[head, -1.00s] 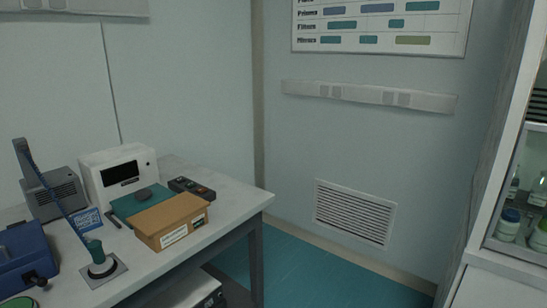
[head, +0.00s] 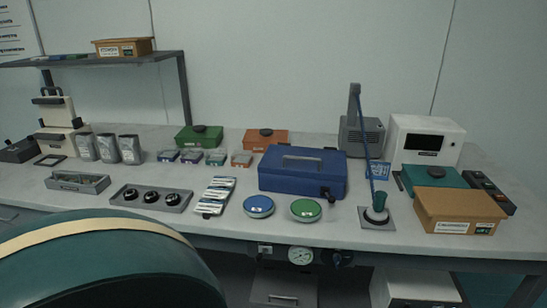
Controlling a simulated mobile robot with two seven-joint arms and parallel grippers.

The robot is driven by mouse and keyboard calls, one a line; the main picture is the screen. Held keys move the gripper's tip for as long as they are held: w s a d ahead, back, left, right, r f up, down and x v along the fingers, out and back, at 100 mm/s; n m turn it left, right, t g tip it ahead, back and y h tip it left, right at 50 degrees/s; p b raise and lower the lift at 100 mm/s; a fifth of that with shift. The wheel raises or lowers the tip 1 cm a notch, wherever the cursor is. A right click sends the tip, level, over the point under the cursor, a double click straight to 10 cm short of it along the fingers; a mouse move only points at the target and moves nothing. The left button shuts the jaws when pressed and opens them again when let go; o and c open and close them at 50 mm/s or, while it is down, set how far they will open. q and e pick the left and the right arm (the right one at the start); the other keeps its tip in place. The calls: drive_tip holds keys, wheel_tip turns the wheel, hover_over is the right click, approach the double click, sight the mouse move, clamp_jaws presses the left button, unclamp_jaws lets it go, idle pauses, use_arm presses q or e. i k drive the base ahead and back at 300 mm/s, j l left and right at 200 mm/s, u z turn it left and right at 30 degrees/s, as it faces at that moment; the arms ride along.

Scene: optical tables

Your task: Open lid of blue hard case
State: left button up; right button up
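The blue hard case (head: 290,182) stands on the white table, right of the middle in the head view. Its lid is shut, with a grey handle (head: 302,158) on top. A dark knob-like part (head: 328,193) sits at its front right corner; I cannot tell whether it belongs to the case. Neither of my grippers is in view.
A green chair back (head: 110,270) fills the lower left foreground.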

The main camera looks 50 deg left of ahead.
sight(307, 162)
drive_tip(key=u, duration=1.4)
drive_tip(key=i+l+u, duration=0.2)
drive_tip(key=k+l, duration=0.1)
